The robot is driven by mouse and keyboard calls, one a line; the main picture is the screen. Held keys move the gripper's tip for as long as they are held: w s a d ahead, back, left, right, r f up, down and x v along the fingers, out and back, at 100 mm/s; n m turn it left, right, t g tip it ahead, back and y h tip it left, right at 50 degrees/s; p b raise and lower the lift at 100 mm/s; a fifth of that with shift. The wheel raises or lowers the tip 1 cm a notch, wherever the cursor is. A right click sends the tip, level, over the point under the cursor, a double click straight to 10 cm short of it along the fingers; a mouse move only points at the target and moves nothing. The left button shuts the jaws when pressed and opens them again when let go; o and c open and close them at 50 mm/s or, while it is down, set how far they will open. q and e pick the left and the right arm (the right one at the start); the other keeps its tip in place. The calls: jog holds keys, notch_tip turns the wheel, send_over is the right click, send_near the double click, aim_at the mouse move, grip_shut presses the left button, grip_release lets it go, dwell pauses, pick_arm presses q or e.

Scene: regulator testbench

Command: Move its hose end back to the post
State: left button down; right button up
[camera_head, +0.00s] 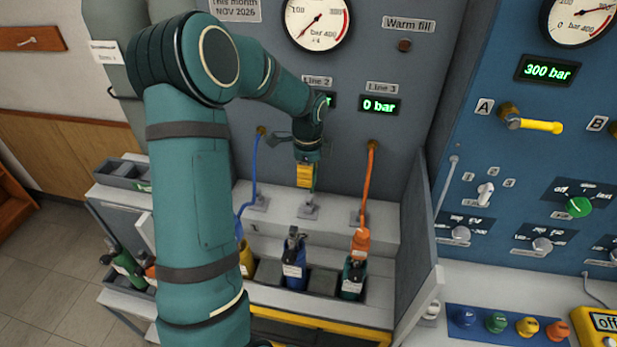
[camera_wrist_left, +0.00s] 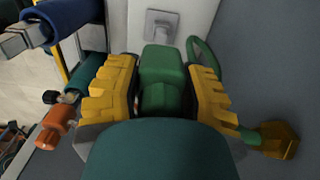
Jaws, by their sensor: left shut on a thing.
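My left gripper (camera_head: 305,177) is shut on a green hose end (camera_wrist_left: 165,78), its yellow fingers (camera_wrist_left: 108,88) on either side of it. The green hose (camera_wrist_left: 203,55) curves beside the right finger, with a brass fitting (camera_wrist_left: 275,140) on the grey panel. A small grey post (camera_head: 308,210) stands on the ledge just below the gripper in the head view. The post's square base (camera_wrist_left: 160,27) shows beyond the hose end in the wrist view. The hose end looks above the post; I cannot tell whether they touch. My right gripper is not in view.
An orange hose (camera_head: 368,180) runs down to a cylinder (camera_head: 353,279) at right. A blue hose (camera_head: 255,165) hangs at left. A blue cylinder (camera_head: 294,264) stands in front of the middle post. A grey side wall (camera_head: 408,275) bounds the bay at right.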

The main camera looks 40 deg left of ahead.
aim_at(308, 198)
pick_arm(q)
jog(key=shift+w+f, duration=0.15)
jog(key=shift+f, duration=0.15)
jog(key=shift+f+b, duration=2)
jog(key=shift+f, duration=0.3)
jog(key=shift+r, duration=0.25)
jog(key=shift+p, duration=0.45)
jog(key=shift+f+b, duration=1.15)
jog(key=shift+f, duration=0.75)
jog(key=shift+c, duration=2.4)
grip_release()
